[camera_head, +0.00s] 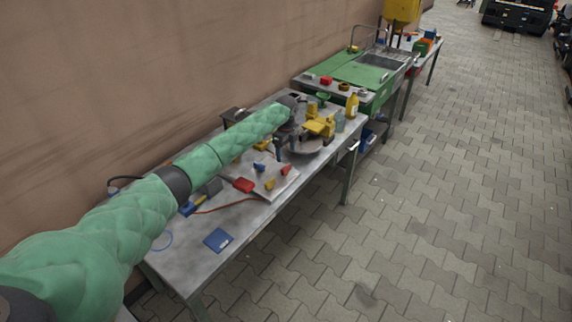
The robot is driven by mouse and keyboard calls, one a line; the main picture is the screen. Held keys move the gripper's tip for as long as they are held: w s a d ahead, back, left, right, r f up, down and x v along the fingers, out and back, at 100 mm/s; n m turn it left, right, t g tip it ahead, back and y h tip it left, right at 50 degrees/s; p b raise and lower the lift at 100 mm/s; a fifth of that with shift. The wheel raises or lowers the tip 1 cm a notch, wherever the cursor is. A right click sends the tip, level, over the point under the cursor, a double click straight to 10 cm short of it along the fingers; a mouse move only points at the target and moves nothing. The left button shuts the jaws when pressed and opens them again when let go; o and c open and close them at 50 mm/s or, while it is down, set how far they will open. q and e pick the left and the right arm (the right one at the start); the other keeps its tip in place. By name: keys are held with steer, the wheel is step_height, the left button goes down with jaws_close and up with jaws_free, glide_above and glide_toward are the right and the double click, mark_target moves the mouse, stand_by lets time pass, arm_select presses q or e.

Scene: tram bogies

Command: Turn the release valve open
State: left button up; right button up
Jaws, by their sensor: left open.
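My left arm, in a green sleeve, reaches from the lower left over the grey workbench (262,225). Its dark gripper (281,149) is open and empty, beside a round grey disc (305,145) near the far part of the bench. A yellow device (320,125) stands at the disc, just right of the gripper. A small green round part (323,97) shows behind it. I cannot tell which of these parts is the release valve, or whether the gripper touches any of them. My right gripper is not in view.
A light plate (266,180) with small red, yellow and blue parts lies nearer on the bench. A yellow bottle (351,106) stands past the device. A green-topped sink unit (362,72) is beyond. The brown wall is left; the paved floor (440,200) is clear at right.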

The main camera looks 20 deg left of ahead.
mark_target(286, 166)
arm_select(q)
steer(key=shift+f+p, duration=1.35)
steer(key=shift+f, duration=2.4)
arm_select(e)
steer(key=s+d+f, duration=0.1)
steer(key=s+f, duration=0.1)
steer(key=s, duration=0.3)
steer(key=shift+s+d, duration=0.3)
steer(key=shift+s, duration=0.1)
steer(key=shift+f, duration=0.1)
arm_select(q)
steer(key=c, duration=1)
